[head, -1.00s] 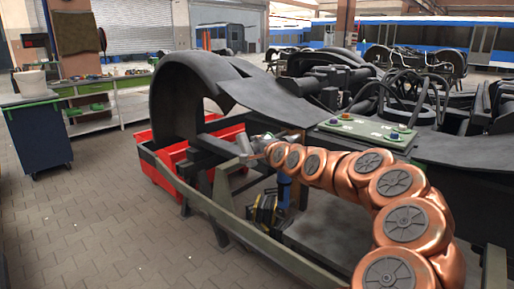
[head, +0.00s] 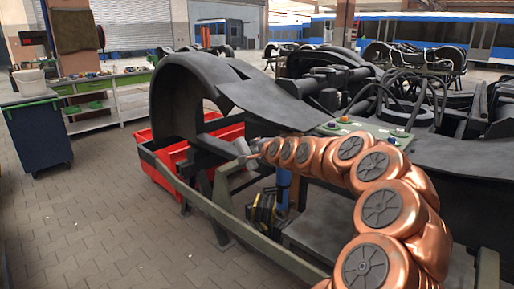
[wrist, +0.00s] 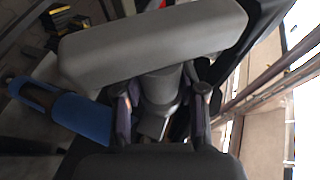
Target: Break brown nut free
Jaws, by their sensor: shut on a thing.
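In the wrist view, my gripper (wrist: 161,112) has its two dark fingers on either side of a dark grey cylindrical part (wrist: 160,85). It is shut on this part, whose far end runs under a thick light grey bar (wrist: 150,45). In the head view, the grey end of my arm reaches to the wheel guard side of the bogie, and the fingers are too small to make out. A green plate (head: 362,131) with several small coloured nuts lies on the bogie behind my arm. I cannot make out which nut is brown.
A blue cylinder (wrist: 80,117) lies close left of my gripper. A red crate (head: 170,172) stands under the curved black guard (head: 190,90). A greenish frame beam (head: 225,212) runs along the near side. Open paved floor (head: 90,225) lies to the left.

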